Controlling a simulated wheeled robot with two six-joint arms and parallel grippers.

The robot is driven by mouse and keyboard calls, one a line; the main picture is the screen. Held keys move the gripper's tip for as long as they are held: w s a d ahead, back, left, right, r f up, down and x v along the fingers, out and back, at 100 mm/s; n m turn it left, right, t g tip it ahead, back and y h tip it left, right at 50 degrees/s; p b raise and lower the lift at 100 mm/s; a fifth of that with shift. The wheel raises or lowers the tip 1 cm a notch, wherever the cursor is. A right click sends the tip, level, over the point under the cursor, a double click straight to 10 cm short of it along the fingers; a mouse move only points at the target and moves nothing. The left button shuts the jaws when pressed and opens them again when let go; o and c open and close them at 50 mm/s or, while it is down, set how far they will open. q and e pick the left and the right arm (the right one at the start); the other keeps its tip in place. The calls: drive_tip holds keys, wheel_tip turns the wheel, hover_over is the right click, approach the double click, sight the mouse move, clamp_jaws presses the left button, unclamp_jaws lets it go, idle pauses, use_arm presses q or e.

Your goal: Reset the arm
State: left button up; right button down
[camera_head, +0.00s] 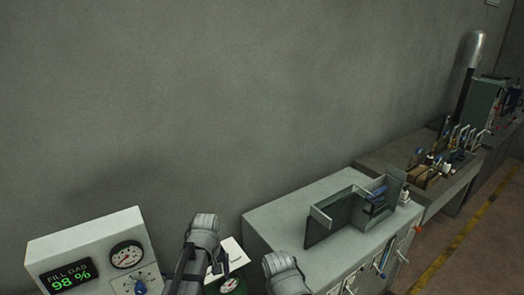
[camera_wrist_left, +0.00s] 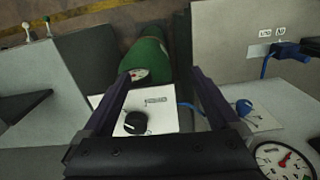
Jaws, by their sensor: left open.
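My left gripper (camera_wrist_left: 168,78) is open in the left wrist view, its two dark fingers spread apart with nothing between them. Beyond the fingers are a white plate with a black knob (camera_wrist_left: 135,122) and a green cylinder (camera_wrist_left: 152,52). In the head view my left arm (camera_head: 203,232) rises at the bottom centre, beside the grey gas panel (camera_head: 90,230).
The gas panel reads "FILL GAS 98 %" and has a dial gauge (camera_head: 127,254) and a blue knob (camera_head: 140,287). A grey cabinet (camera_head: 280,215) with a dark frame (camera_head: 335,218) on top stands to the right. A bench with tools (camera_head: 440,160) lies farther right. The wall above is bare.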

use_arm(q)
drive_tip(key=s+d+f+m+b, duration=0.4)
drive_tip(key=s+f+m+b, duration=0.1)
drive_tip(key=f+b, duration=0.4)
drive_tip(key=s+d+f+m+y+b, duration=0.1)
drive_tip(key=s+d+f+m+b, duration=0.3)
drive_tip(key=s+f+b, duration=0.4)
drive_tip(key=shift+s+d+f+m+b, duration=0.2)
drive_tip(key=shift+d+f+m+b, duration=0.2)
drive_tip(key=shift+d+f+b, duration=0.45)
drive_tip(key=shift+a+f, duration=0.1)
drive_tip(key=shift+a, duration=0.15)
drive_tip(key=shift+c, duration=0.2)
